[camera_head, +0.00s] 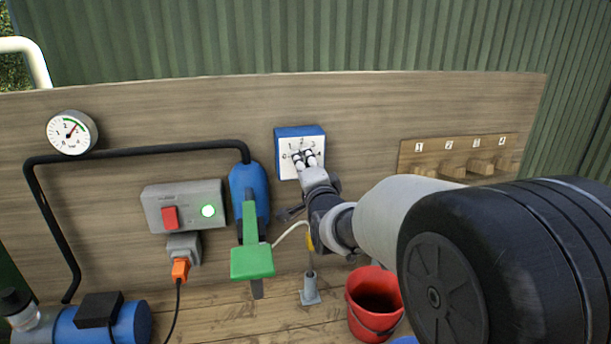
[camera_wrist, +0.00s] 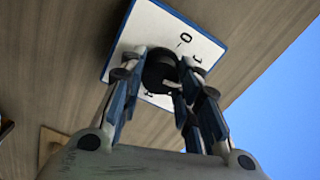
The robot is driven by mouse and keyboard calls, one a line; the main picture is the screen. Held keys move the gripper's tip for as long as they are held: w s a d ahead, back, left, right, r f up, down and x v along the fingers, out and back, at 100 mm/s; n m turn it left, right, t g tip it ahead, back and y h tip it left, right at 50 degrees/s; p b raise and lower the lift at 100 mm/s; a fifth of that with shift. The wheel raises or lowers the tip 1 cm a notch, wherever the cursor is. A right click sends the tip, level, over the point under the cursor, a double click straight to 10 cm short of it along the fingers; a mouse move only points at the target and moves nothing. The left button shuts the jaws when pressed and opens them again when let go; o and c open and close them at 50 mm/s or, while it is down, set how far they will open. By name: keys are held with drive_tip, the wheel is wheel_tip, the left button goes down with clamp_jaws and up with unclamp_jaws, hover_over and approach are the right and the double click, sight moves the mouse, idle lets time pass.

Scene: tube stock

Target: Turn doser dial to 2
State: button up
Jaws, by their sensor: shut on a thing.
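The doser (camera_head: 287,135) is a blue box with a white numbered face, mounted on the wooden back panel in the head view. Its face also shows in the wrist view (camera_wrist: 160,27), with the 0 readable near the upper right. The black dial (camera_wrist: 158,72) sits between my fingers on that face. My gripper (camera_head: 306,158) is shut on the dial, with one finger on each side, as the wrist view (camera_wrist: 163,70) shows. In the head view my fingers cover the dial. I cannot tell which number the dial points to.
A numbered peg rack (camera_head: 437,165) is to the right. A red bucket (camera_head: 374,300) stands below my arm.

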drive_tip(key=shift+r+m+b, duration=0.3)
drive_tip(key=shift+m+b, duration=0.15)
drive_tip(key=shift+m, duration=0.15)
drive_tip(key=shift+r, duration=0.1)
drive_tip(key=o, duration=0.8)
drive_tip(key=shift+o, duration=1.4)
drive_tip(key=shift+w+f, duration=0.15)
drive_tip(key=shift+f, duration=0.15)
drive_tip(key=v, duration=1.2)
